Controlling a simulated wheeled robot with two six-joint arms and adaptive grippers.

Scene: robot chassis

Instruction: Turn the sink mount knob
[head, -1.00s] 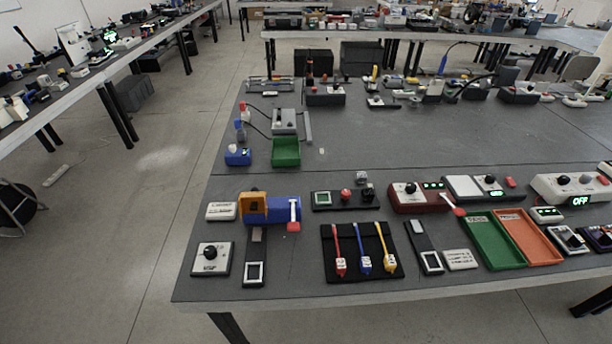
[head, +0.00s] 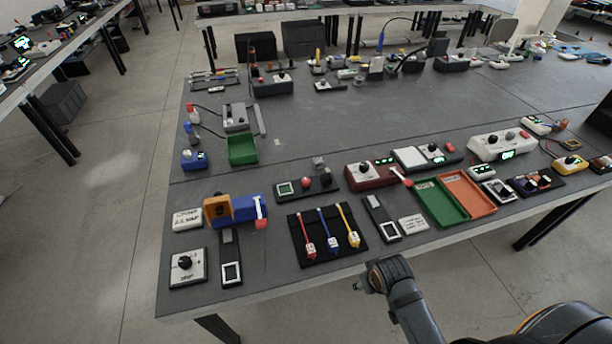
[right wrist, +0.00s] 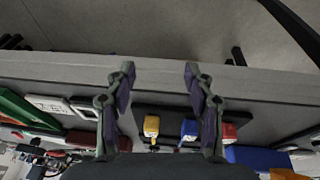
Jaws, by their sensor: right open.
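Several boxes with knobs stand on the grey table. One white box with a black knob (head: 185,263) is at the front left corner, and a red-and-white box with a black knob (head: 365,168) is near the middle. Others are a grey-and-white box's knob (head: 432,147) and a white box's knob (head: 492,140) with a green display. I cannot tell which is the sink mount knob. My right gripper (right wrist: 159,72) is open and empty, its fingers apart; in the head view it is at the table's front edge (head: 362,284). My left gripper is not in view.
A black mat with red, blue and yellow tools (head: 333,244) lies near the front edge. Green (head: 440,203) and orange (head: 468,195) trays lie to its right. A blue-and-orange device (head: 232,209) is on the left. The table's middle (head: 340,120) is largely clear.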

